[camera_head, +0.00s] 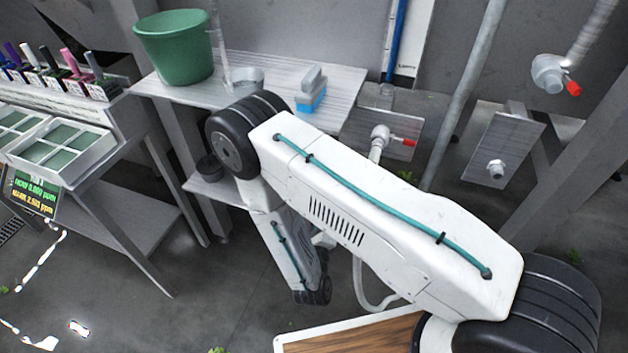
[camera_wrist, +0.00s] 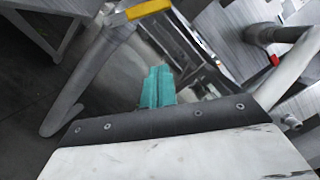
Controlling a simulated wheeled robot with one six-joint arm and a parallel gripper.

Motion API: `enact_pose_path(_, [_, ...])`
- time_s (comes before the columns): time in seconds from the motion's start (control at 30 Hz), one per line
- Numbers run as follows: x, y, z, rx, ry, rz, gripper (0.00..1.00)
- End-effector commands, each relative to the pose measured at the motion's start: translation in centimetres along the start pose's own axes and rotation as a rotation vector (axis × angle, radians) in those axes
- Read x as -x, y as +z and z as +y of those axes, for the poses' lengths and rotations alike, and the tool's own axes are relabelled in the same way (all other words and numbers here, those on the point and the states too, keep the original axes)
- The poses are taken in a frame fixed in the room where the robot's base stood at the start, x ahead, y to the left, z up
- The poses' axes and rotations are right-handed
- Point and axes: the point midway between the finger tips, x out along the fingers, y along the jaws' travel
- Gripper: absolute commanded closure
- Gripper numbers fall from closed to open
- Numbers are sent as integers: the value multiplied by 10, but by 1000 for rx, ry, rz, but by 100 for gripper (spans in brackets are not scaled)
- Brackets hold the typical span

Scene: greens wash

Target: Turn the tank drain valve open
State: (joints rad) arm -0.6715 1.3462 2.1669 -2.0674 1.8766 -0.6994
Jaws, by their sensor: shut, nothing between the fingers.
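My gripper (camera_wrist: 158,88) shows in the wrist view as two teal fingers, shut together with nothing between them. In the head view it is hidden by my arm. A yellow bar-like piece (camera_wrist: 148,9) lies at the top of the wrist view beside a grey bent pipe (camera_wrist: 85,80), apart from my fingers. In the head view a white valve with a red handle (camera_head: 404,142) stands on the wall beyond my arm. A second valve with a red handle (camera_head: 573,88) is at upper right. I cannot tell which one is the tank drain valve.
A grey shelf (camera_head: 335,82) holds a green bucket (camera_head: 176,48) and a blue-and-grey brush (camera_head: 312,92). A slanting grey pole (camera_head: 465,90) stands right of the nearer red-handled valve. A table with trays (camera_head: 62,150) is at left. Floor (camera_head: 225,270) is open at lower left.

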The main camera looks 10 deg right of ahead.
Motion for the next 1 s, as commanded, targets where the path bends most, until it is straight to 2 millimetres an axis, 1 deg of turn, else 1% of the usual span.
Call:
enact_pose_path(0.13, [-6, 0, -1, 47, -4, 0, 100])
enact_pose_path(0.27, [-24, 0, -2, 45, -7, 3, 100])
enact_pose_path(0.5, [-75, 0, -2, 43, -9, 2, 100])
enact_pose_path(0.63, [-101, 0, -2, 43, -7, 1, 100])
enact_pose_path(0.67, [-105, 3, -2, 44, -7, -1, 100])
enact_pose_path(0.7, [-104, 14, -1, 42, -5, -6, 100])
enact_pose_path(0.8, [-107, 27, 0, 43, -4, -4, 100])
enact_pose_path(0.9, [-109, 35, 0, 43, -4, -3, 100])
enact_pose_path(1.0, [-110, 39, 1, 44, -3, -2, 100])
